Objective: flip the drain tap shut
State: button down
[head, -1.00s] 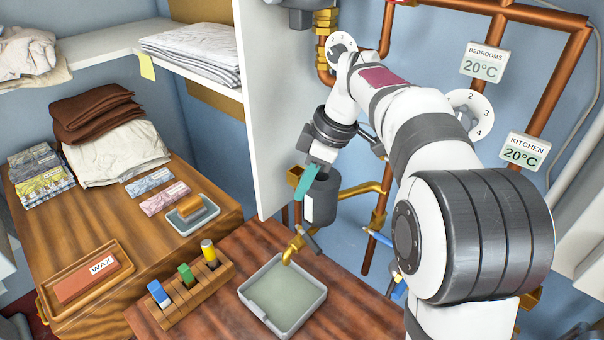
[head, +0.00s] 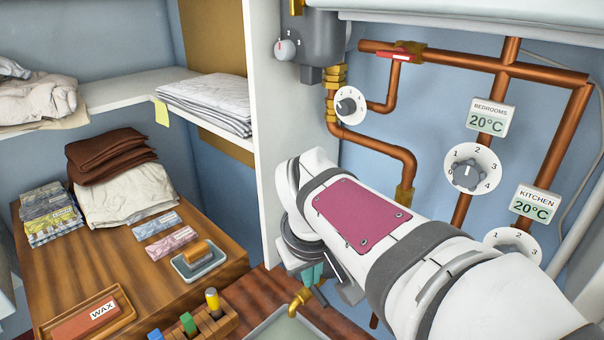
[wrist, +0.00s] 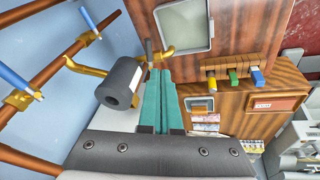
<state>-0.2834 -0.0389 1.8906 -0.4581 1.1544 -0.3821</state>
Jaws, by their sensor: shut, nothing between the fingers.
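The drain tap is a small brass spout (head: 299,299) low at the wall, with a dark grey lever (head: 320,296) beside it. In the wrist view the brass tap (wrist: 166,52) and its dark lever (wrist: 149,48) lie just beyond my fingertips. My gripper (wrist: 159,72) has teal fingers that are shut and empty. In the head view it (head: 312,278) shows partly behind my arm, close above the tap. I cannot tell whether the fingertips touch the lever. A shallow grey tray (wrist: 210,46) sits under the spout.
A dark cylinder (wrist: 122,82) with a white label hangs close beside my fingers. Copper pipes with blue-handled valves (wrist: 87,18) run along the wall. A wooden rack of coloured pegs (head: 210,322) stands left of the tray. A white panel (head: 262,130) rises left of my arm.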

jog(key=w+a, duration=0.1)
jog(key=w, duration=0.1)
send_near(321, 297)
jog(key=shift+n, duration=0.4)
jog(key=x, duration=0.2)
jog(key=a+x, duration=0.1)
jog(key=x, duration=0.4)
jog(key=shift+w+a+r, duration=0.1)
jog(key=shift+w+a, duration=0.05)
jog(key=shift+w, duration=0.2)
jog(key=shift+w+d, duration=0.25)
jog(key=shift+d, duration=0.45)
jog(key=shift+s, duration=0.1)
